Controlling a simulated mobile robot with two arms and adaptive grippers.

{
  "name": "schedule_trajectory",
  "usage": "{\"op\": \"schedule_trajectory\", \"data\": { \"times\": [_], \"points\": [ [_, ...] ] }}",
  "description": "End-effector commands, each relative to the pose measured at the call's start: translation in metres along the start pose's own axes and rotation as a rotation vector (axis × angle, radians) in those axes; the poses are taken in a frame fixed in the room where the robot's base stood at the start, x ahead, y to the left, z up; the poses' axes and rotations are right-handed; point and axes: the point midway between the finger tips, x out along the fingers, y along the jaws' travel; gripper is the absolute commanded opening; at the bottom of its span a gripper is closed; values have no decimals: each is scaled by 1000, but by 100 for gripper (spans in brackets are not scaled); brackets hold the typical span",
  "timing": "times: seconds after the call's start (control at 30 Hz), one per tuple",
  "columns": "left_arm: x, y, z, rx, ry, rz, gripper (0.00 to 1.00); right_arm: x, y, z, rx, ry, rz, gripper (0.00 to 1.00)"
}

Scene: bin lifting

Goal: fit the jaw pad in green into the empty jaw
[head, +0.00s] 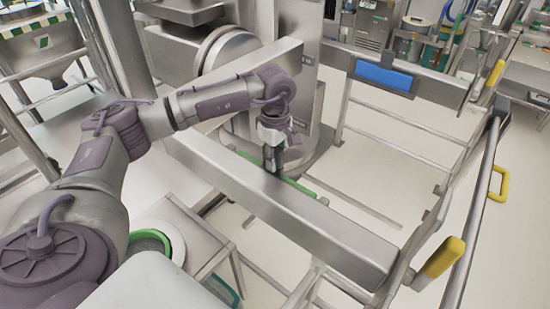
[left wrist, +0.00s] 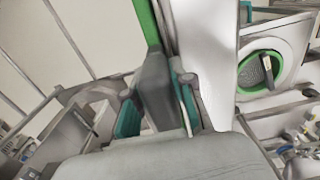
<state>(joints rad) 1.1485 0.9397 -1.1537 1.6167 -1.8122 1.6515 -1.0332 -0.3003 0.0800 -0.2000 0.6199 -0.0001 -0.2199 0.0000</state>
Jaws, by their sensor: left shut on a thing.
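My left gripper (head: 273,157) reaches down at the far side of the near steel beam (head: 300,222), which hides part of it. A green strip, the jaw pad (head: 302,188), shows as a thin line along that beam's far edge. In the left wrist view, my left gripper (left wrist: 158,98) is shut on the grey back of the pad (left wrist: 146,22), between its teal-lined fingers. The pad lies alongside the pale beam face (left wrist: 205,45). I cannot tell whether it touches the beam or is seated. My right gripper is not in view.
A blue pad (head: 383,76) sits on the far steel beam at the back right. Yellow handles (head: 442,257) and rails stand at the right. A white container with a green ring (head: 150,240) stands at lower left. Open floor lies between the two beams.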

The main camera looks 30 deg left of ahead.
Motion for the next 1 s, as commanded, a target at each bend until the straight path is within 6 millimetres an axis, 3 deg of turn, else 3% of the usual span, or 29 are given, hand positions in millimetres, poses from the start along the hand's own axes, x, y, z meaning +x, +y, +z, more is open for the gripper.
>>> {"op": "schedule_trajectory", "data": {
  "times": [0.37, 0.4, 0.57, 0.87, 1.0],
  "points": [
    [2, 0, 0, 0, 0, 2, 0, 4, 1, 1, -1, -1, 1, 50],
    [2, 0, 0, 0, 0, 2, 25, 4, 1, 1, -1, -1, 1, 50],
    [3, 0, 0, 0, 0, 1, 52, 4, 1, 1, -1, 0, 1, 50],
    [3, 0, 0, 0, 0, -1, 53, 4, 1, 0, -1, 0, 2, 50],
    [-7, 1, 0, 0, -1, 2, 53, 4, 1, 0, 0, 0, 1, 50]
  ]
}}
